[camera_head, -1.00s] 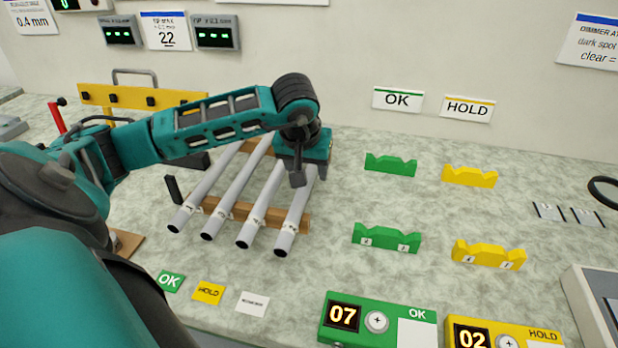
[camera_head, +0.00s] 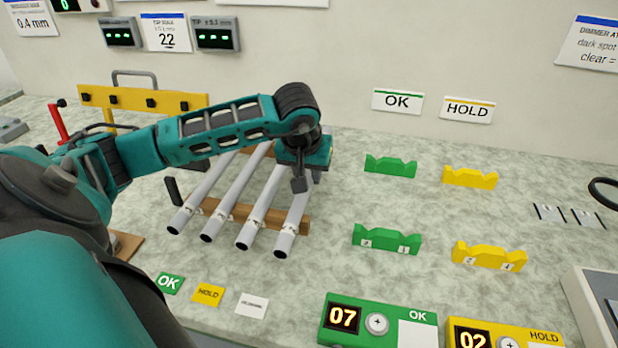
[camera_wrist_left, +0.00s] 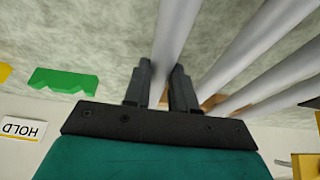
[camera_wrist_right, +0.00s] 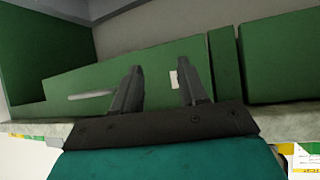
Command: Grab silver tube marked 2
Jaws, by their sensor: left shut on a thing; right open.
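Several silver tubes lie side by side on a wooden rack (camera_head: 305,222), their near ends pointing toward me. Small labels sit near those ends, but their numbers are too small to read. My left gripper (camera_head: 308,184) is over the rightmost tube (camera_head: 288,230). In the left wrist view its two fingers (camera_wrist_left: 162,80) are shut on that tube (camera_wrist_left: 177,30), one on each side. The tube still lies in line with the others. My right gripper (camera_wrist_right: 160,78) is out of the head view; in its wrist view it is open and empty, before green panels (camera_wrist_right: 70,85).
Green (camera_head: 387,239) and yellow (camera_head: 488,255) notched rests stand to the right, with two more behind. Green (camera_head: 378,322) and yellow (camera_head: 503,334) counter boxes are at the front. A black upright peg (camera_head: 173,190) stands left of the tubes. The bench between tubes and rests is clear.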

